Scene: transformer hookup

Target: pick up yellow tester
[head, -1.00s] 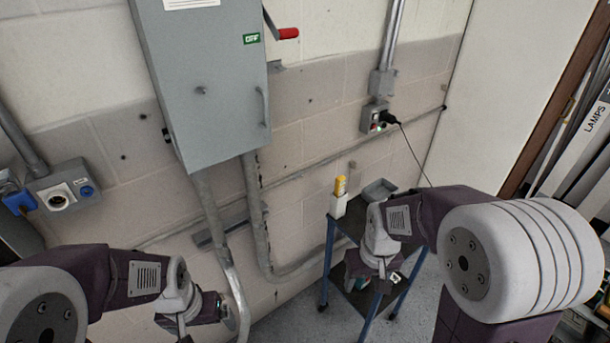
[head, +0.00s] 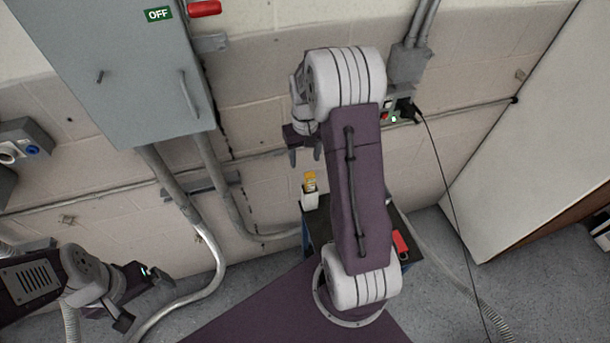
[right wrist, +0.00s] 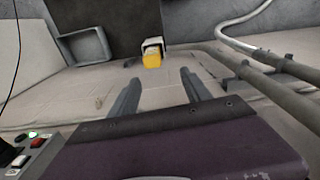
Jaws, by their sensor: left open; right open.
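The yellow tester (head: 310,179) stands upright in a small white holder (head: 310,199) on the dark cart top, near the wall. My right gripper (head: 305,157) is open and empty, pointing down above the tester and apart from it. In the right wrist view the tester (right wrist: 152,60) and its white holder (right wrist: 153,43) show beyond and between the two open fingers (right wrist: 157,90). My left gripper (head: 142,296) is open and empty at the lower left, far from the tester.
The cart (head: 318,225) is partly hidden by my right arm; a red item (head: 400,243) lies on its right side. A grey tray (right wrist: 84,46) shows in the wrist view. A grey cabinet (head: 115,75), conduits (head: 205,220) and an outlet box with a black cord (head: 425,130) line the wall.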

